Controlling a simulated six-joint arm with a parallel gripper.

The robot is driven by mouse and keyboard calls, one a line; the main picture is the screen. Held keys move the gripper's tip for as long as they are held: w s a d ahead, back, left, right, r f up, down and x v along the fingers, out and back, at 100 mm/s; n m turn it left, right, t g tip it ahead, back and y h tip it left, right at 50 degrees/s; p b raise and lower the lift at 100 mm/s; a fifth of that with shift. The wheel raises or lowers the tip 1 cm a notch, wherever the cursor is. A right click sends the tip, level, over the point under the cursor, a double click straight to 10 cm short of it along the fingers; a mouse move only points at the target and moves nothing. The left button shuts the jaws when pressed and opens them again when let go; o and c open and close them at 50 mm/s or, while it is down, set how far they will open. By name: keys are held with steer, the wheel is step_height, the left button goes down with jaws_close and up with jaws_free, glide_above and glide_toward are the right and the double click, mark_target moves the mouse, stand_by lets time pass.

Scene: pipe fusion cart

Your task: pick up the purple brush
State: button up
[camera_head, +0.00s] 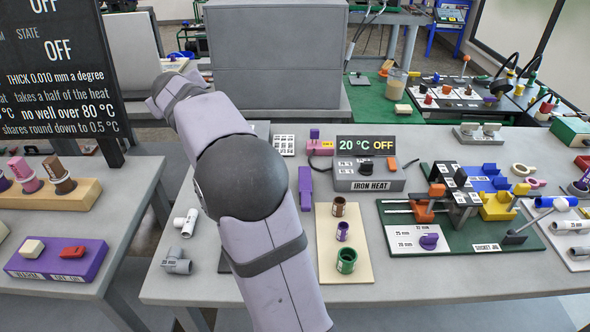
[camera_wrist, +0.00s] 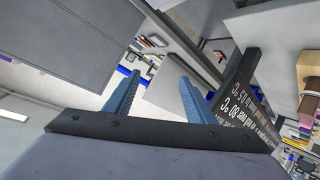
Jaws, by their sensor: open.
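A slim purple piece (camera_head: 305,188), which looks like the brush, lies on the grey bench just right of my arm in the head view. It lies lengthwise, left of the iron heat box and above the pale board. My gripper (camera_wrist: 158,88) shows in the wrist view with its two blue fingers spread apart and nothing between them. In the head view my arm reaches up and left, away from the purple piece, and the fingers cannot be made out. The brush cannot be made out in the wrist view.
The iron heat box (camera_head: 368,178) reads 20 °C OFF. A pale board (camera_head: 345,270) holds brown, purple and green rings. A green jig board (camera_head: 460,240) lies to the right. A dark sign (camera_head: 60,70) stands on the left bench.

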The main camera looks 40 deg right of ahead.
steer(key=s+d+f+m+g+p, duration=0.2)
steer(key=s+d+f+g+p, duration=0.15)
steer(key=s+d, duration=0.3)
steer(key=m+g+y+p, duration=0.2)
steer(key=m+g+p, duration=0.35)
steer(key=p, duration=0.35)
glide_toward(305, 180)
steer(key=shift+w+d+f+m+t, duration=0.15)
steer(key=shift+w+f+m+t, duration=0.15)
steer(key=shift+f, duration=0.2)
steer(key=shift+w+d+f+m+t, duration=0.1)
steer(key=shift+w+d+f+m, duration=0.05)
steer(key=shift+w+f, duration=0.3)
steer(key=shift+s+f, duration=0.25)
steer(key=shift+s, duration=0.3)
steer(key=shift+s+p+x, duration=0.15)
steer(key=shift+p+x, duration=0.65)
steer(key=shift+x, duration=1.05)
steer(key=shift+s+p+x, duration=0.15)
steer(key=shift+p+x, duration=0.65)
steer(key=shift+x, duration=1.05)
steer(key=shift+f, duration=0.15)
jaws_close()
step_height(305, 180, up, 10)
steer(key=b, duration=0.2)
steer(key=shift+b, duration=0.4)
